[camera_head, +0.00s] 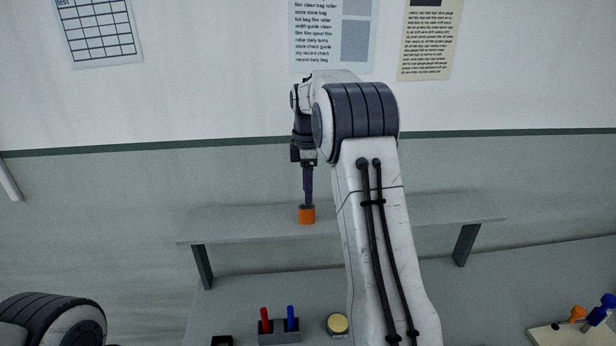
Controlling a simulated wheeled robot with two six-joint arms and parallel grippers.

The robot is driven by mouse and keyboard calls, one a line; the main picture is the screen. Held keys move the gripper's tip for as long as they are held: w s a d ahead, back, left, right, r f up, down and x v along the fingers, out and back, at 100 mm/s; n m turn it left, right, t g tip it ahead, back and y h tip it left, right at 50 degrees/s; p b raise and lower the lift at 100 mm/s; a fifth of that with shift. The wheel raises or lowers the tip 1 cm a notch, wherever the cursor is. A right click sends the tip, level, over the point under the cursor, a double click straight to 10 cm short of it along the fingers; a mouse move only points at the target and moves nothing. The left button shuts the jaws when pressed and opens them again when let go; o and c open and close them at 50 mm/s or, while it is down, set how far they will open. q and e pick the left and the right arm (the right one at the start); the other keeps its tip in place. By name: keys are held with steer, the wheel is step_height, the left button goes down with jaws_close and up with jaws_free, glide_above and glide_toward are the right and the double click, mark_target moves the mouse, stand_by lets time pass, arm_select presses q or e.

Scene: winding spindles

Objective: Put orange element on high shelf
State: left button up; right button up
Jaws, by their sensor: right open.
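The orange element (306,216) is a short cylinder that stands upright on the raised grey shelf (240,226), left of the shelf's middle. My right gripper (308,202) points straight down right above it, with its dark fingers at the element's top. The fingers are seen edge-on and the jaws are open; whether they touch the element cannot be told. My right arm hides part of the shelf's middle and right half. My left gripper is out of view.
Below the shelf on the table are a dark holder (279,333) with a red and a blue peg, a round yellow-topped item (337,324) and a small black item (222,341). A pale board (570,335) with orange and blue parts lies at right. The shelf's left end is clear.

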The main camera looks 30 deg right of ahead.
mark_target(307, 207)
step_height(307, 207, up, 6)
steer(key=s+a+f+m, duration=0.1)
steer(key=s+a, duration=0.3)
steer(key=a, duration=0.5)
steer(key=s+a+f+m, duration=0.1)
steer(key=s+a, duration=0.4)
steer(key=a, duration=0.4)
steer(key=s+a+f, duration=0.1)
steer(key=s+a, duration=0.3)
steer(key=a, duration=0.5)
steer(key=s+a+f+m, duration=0.1)
steer(key=s+a+f, duration=0.1)
steer(key=s, duration=0.8)
steer(key=s+a+f+m+y, duration=0.1)
steer(key=s+f, duration=0.4)
steer(key=s, duration=0.5)
steer(key=shift+a+m, duration=0.65)
steer(key=shift+m, duration=0.05)
steer(key=shift+s+f, duration=0.1)
